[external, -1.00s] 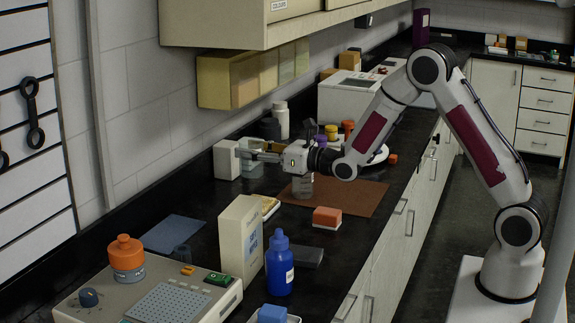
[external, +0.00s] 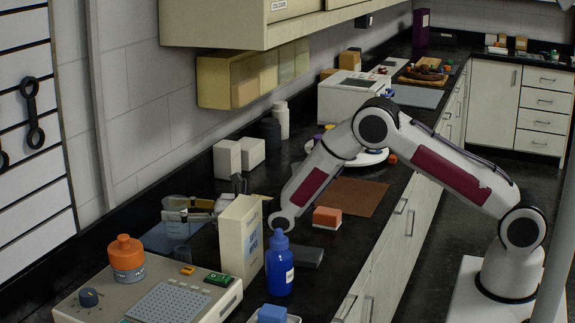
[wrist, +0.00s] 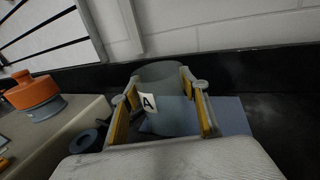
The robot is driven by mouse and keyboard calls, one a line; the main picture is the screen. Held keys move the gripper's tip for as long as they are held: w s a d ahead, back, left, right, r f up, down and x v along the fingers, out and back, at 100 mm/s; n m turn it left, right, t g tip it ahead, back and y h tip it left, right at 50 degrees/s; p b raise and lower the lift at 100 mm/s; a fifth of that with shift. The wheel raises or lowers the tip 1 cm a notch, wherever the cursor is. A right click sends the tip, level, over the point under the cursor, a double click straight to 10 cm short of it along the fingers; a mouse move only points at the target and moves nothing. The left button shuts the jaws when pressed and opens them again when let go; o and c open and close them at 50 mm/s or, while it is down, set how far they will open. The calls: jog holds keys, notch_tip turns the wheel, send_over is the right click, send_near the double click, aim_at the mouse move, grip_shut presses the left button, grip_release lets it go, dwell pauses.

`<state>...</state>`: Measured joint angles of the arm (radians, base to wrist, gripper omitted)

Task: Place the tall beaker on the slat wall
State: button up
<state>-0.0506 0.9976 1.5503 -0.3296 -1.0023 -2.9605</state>
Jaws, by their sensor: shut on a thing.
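The beaker is a grey, see-through cylinder with a white label "A" (wrist: 165,85). It stands between the two yellow-padded fingers of my gripper (wrist: 163,108) in the wrist view. My gripper (external: 190,212) is shut on it above the counter near the blue mat, partly hidden behind the white box in the external view. In that view the beaker is hard to make out among the fingers. The slat wall (external: 30,110) is at the far left, with pale slats and dark grooves. It also shows at the upper left of the wrist view (wrist: 45,22), apart from the beaker.
A white box (external: 240,240) and a blue bottle (external: 279,266) stand close to my wrist. An orange-lidded jar (external: 127,258) sits on a beige instrument (external: 165,300). A blue mat (external: 158,240) lies at the back.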

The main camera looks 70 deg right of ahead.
jog(key=shift+n+y, duration=0.4)
jog(key=shift+y, duration=0.2)
jog(key=r, duration=0.1)
jog(key=w+a+r, duration=0.1)
jog(key=r, duration=0.1)
jog(key=w+a+r, duration=0.1)
jog(key=r, duration=0.1)
jog(key=shift+f, duration=3.3)
jog(key=shift+f, duration=0.45)
jog(key=o, duration=1.2)
jog(key=shift+r+v, duration=0.2)
jog(key=shift+v, duration=5.75)
